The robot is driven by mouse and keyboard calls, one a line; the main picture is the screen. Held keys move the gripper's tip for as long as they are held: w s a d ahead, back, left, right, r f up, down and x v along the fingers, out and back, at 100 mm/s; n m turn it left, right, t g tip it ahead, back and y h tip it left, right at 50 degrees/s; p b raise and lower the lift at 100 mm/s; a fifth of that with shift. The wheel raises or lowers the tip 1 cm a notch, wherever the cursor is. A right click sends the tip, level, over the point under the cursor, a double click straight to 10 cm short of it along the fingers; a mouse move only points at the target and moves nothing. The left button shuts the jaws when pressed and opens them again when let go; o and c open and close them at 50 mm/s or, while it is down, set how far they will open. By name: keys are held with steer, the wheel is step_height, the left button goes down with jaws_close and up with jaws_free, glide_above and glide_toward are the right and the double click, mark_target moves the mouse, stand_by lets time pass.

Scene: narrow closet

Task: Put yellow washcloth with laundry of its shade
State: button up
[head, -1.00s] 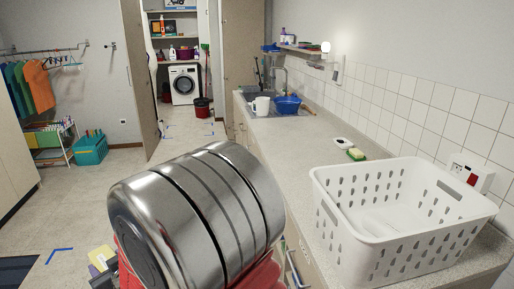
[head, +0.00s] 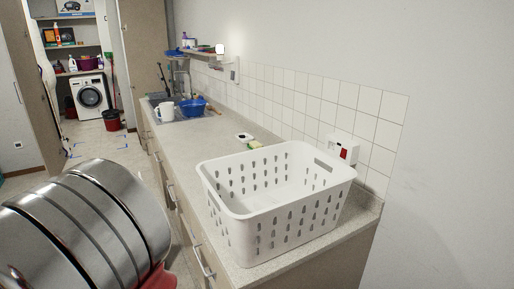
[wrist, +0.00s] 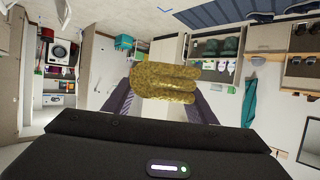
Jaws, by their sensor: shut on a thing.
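The yellow washcloth (wrist: 165,82) hangs bunched between the fingers of my gripper (wrist: 165,98) in the wrist view. The gripper is shut on it, clear of any surface. In the head view neither gripper nor washcloth shows; my metal arm link fills the lower left. A white perforated laundry basket (head: 232,208) stands upright on the near end of the counter. Its visible inside looks empty, though its near floor is hidden by the wall. I cannot make out any laundry of a yellow shade.
The long counter (head: 185,152) runs back to a sink with a white jug (head: 165,112) and blue bowl (head: 193,107). A sponge (head: 255,144) lies behind the basket. A washing machine (head: 89,94) and red bucket (head: 111,120) stand beyond the doorway. Shelves (wrist: 210,65) show in the wrist view.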

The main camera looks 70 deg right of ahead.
steer(key=d+r+m+g+h, duration=0.1)
steer(key=d+r+m+h, duration=0.3)
steer(key=d, duration=0.7)
steer(key=d+r+m+g+h, duration=0.2)
steer(key=d+r, duration=0.3)
steer(key=d, duration=0.6)
steer(key=d+r+m+g+h, duration=0.1)
steer(key=d+r+m+h, duration=0.3)
steer(key=d, duration=0.7)
steer(key=s+d+r+m+g+h, duration=0.2)
steer(key=s+d+r+m+g, duration=0.15)
steer(key=s+d, duration=0.4)
steer(key=s+d+r+m+g+h, duration=0.1)
steer(key=s+d+r+m+g, duration=0.25)
steer(key=d, duration=0.75)
steer(key=s+d+r+m+g, duration=0.1)
steer(key=s+d+m+g, duration=0.2)
steer(key=s, duration=0.8)
steer(key=s+d+r+m+g+y, duration=0.1)
steer(key=s+d+g, duration=0.3)
steer(key=s, duration=0.8)
steer(key=s+d+r+m+g+y, duration=0.1)
steer(key=s+d+m+g, duration=0.2)
steer(key=s+d, duration=0.3)
steer(key=s+m, duration=0.1)
steer(key=s, duration=0.4)
steer(key=shift+s+m+g, duration=0.3)
steer(key=shift+s+g, duration=0.05)
steer(key=shift+g, duration=0.05)
steer(key=shift+f, duration=0.1)
